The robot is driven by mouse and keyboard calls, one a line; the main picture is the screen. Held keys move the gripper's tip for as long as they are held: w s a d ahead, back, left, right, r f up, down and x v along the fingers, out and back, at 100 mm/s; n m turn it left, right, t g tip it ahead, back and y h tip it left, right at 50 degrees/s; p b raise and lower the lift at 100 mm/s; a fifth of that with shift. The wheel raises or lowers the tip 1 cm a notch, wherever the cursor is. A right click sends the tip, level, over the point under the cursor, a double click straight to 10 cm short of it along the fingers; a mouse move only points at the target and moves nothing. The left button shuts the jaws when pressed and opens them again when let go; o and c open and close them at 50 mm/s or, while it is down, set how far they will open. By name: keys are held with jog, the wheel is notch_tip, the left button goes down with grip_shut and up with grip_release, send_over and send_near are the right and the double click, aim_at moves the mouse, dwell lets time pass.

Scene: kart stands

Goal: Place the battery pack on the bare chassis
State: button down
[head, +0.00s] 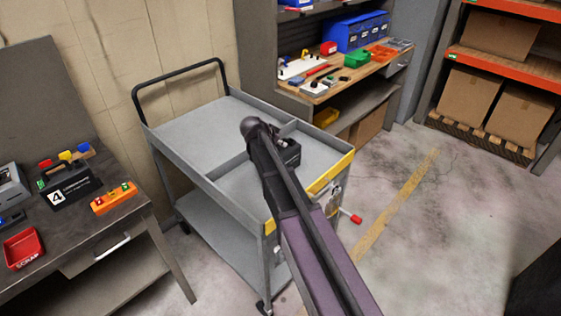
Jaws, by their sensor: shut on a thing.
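My arm reaches up over the grey cart, and my gripper (283,143) points down above its top, partly hidden by my wrist. It is shut on a dark block (291,155), which looks like the battery pack. I cannot tell whether the block touches the cart top. I cannot clearly pick out the bare chassis. On the left table stand a black unit marked 4 (72,190) with coloured parts on top and an orange block (114,198) with small coloured parts.
The grey cart (190,128) has raised rims, a divider and a black handle. The left table also holds a red SCRAP tray (23,248). Behind is a workbench (345,75) with blue bins (355,31) and small parts. Shelves with boxes (468,97) stand right.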

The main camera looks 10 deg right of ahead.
jog(key=shift+w+r, duration=0.1)
jog(key=shift+r, duration=0.1)
dwell(0.3)
notch_tip(320, 180, up, 10)
jog(key=p, duration=1)
jog(key=shift+f, duration=0.25)
dwell(1.2)
